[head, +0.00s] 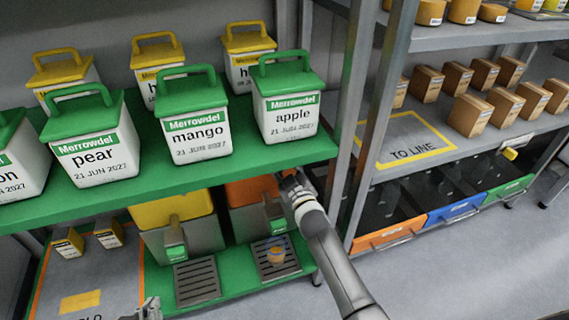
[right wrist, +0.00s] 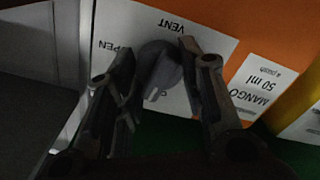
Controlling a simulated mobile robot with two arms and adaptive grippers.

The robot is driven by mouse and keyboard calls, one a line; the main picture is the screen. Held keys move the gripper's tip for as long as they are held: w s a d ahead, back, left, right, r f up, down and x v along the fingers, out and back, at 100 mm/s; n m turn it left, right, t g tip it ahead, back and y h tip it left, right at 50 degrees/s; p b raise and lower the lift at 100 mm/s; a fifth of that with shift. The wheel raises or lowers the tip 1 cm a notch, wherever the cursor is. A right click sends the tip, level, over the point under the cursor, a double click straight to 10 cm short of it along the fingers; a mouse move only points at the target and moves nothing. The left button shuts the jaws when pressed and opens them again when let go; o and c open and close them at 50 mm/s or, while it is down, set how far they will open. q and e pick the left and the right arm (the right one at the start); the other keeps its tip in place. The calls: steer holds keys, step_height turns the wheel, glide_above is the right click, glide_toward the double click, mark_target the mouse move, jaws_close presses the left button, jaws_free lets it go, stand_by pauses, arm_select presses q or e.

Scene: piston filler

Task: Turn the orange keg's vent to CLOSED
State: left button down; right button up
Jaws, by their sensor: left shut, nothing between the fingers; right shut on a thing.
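The orange keg (head: 250,190) stands on the lower green shelf, partly hidden by my right arm. In the right wrist view its orange front (right wrist: 275,35) carries a white vent label (right wrist: 120,25), upside down, with VENT and OPEN readable and the other word mostly covered. The grey vent knob (right wrist: 158,68) sits on this label, between the fingers of my right gripper (right wrist: 165,90), which is shut on it. I cannot tell exactly where the knob points. My right gripper (head: 290,183) reaches the keg's right side in the head view. My left gripper (head: 148,310) is shut and empty at the bottom edge.
A yellow keg (head: 172,211) stands left of the orange keg. Lidded tubs, such as the apple tub (head: 288,105), fill the shelf above. A grey shelf post (head: 352,90) is close to my right arm.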

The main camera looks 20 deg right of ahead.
arm_select(q)
steer(key=shift+s+a+f, duration=0.1)
steer(key=shift+s+f, duration=0.05)
steer(key=shift+s, duration=0.05)
arm_select(e)
steer(key=shift+f+n, duration=0.1)
steer(key=shift+n, duration=0.6)
arm_select(q)
steer(key=shift+f, duration=0.1)
arm_select(e)
steer(key=shift+n, duration=0.3)
steer(key=o, duration=1)
steer(key=shift+o, duration=0.2)
arm_select(q)
steer(key=shift+s, duration=0.1)
arm_select(e)
steer(key=shift+s, duration=0.1)
steer(key=s, duration=1.1)
steer(key=shift+s+d, duration=0.2)
steer(key=shift+s, duration=0.2)
